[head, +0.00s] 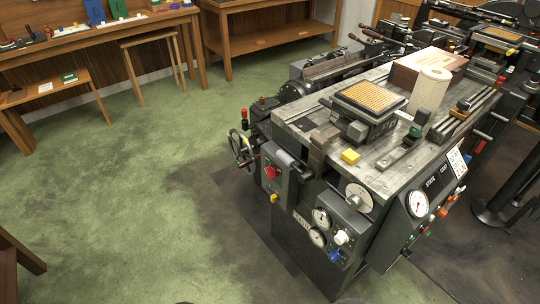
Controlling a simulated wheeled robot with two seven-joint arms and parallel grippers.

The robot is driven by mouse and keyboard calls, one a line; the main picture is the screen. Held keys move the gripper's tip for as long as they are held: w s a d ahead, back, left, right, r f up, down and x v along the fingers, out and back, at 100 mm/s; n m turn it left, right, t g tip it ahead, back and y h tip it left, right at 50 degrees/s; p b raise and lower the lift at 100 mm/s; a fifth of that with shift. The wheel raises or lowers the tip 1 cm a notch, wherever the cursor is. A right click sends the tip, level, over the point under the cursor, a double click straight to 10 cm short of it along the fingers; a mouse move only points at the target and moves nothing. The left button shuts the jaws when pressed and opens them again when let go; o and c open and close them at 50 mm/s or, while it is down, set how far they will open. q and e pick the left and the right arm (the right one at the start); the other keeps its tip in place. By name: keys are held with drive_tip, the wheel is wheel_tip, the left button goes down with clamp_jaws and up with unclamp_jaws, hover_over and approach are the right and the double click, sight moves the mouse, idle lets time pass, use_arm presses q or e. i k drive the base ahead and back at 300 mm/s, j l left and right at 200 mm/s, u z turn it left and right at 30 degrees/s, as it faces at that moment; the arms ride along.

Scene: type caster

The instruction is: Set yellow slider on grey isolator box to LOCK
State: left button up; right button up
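A type caster machine stands right of centre. On its near left side is a grey box (283,186) with a red knob (270,172) on its face, which looks like the isolator box. A small yellow piece (274,198) shows at the box's lower left edge and looks like the slider. Its exact position and any LOCK marking are too small to read. Neither of my grippers is in view.
The machine's worktop (385,180) carries a yellow block (350,156) and a white paper roll (430,88). Gauges (320,217) and a handwheel (240,148) stick out near the box. Open green floor (150,190) lies to the left. Wooden benches (100,35) stand behind.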

sight(273, 198)
drive_tip(key=k+j+u, duration=0.1)
drive_tip(key=u, duration=0.25)
drive_tip(key=k+j+u, duration=0.1)
drive_tip(key=u, duration=0.25)
drive_tip(key=j+u, duration=0.35)
drive_tip(key=k+l, duration=0.05)
